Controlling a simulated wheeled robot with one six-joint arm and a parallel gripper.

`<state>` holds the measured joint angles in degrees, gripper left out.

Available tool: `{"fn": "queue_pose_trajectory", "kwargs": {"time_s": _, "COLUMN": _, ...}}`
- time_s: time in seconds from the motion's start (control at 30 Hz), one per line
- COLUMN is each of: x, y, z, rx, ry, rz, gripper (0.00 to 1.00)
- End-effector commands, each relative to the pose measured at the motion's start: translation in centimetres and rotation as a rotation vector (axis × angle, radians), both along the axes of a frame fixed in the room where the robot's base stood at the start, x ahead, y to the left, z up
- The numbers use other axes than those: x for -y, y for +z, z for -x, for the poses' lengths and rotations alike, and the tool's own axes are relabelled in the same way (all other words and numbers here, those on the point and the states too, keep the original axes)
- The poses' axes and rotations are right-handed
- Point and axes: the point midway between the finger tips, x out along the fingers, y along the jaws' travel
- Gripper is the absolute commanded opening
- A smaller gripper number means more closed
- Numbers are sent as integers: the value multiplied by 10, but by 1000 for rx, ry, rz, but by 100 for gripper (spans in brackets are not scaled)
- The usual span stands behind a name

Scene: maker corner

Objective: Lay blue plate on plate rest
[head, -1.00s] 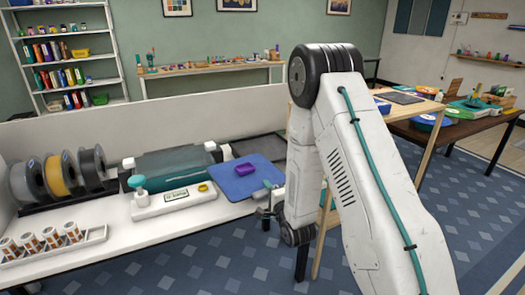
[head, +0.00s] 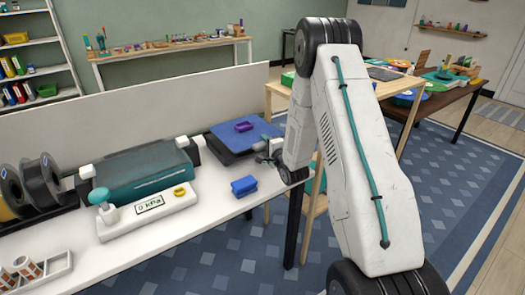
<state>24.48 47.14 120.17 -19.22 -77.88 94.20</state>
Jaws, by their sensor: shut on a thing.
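The blue plate (head: 225,137) is a flat square with a small purple open piece (head: 243,126) on top of it. My gripper (head: 266,151) is shut on the plate's right front edge; its fingertips are small and partly hidden by my arm. The plate looks about level. A dark flat slab, which looks like the plate rest (head: 228,157), shows below the plate's front left edge. The plate covers most of it. I cannot tell whether the plate touches it or hovers just above.
On the white bench (head: 215,204) stand a teal-topped machine (head: 143,172), a white gauge base (head: 150,207) with a yellow ring, a small blue block (head: 244,186), and dark spools (head: 42,185). A low white partition (head: 130,118) runs behind. A wooden table (head: 395,88) stands right.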

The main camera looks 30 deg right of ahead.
Motion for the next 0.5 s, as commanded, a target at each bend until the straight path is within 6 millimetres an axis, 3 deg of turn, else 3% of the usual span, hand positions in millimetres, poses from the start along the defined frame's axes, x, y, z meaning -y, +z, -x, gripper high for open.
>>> {"fn": "queue_pose_trajectory", "kwargs": {"time_s": 0.17, "x": 1, "y": -13, "z": 0, "rx": 1, "ry": -1, "rz": 0, "gripper": 0}}
{"fn": "queue_pose_trajectory", "kwargs": {"time_s": 0.37, "x": 3, "y": -43, "z": 1, "rx": 0, "ry": -3, "rz": 0, "gripper": 0}}
{"fn": "queue_pose_trajectory", "kwargs": {"time_s": 0.5, "x": 3, "y": -46, "z": 0, "rx": 4, "ry": -4, "rz": 2, "gripper": 0}}
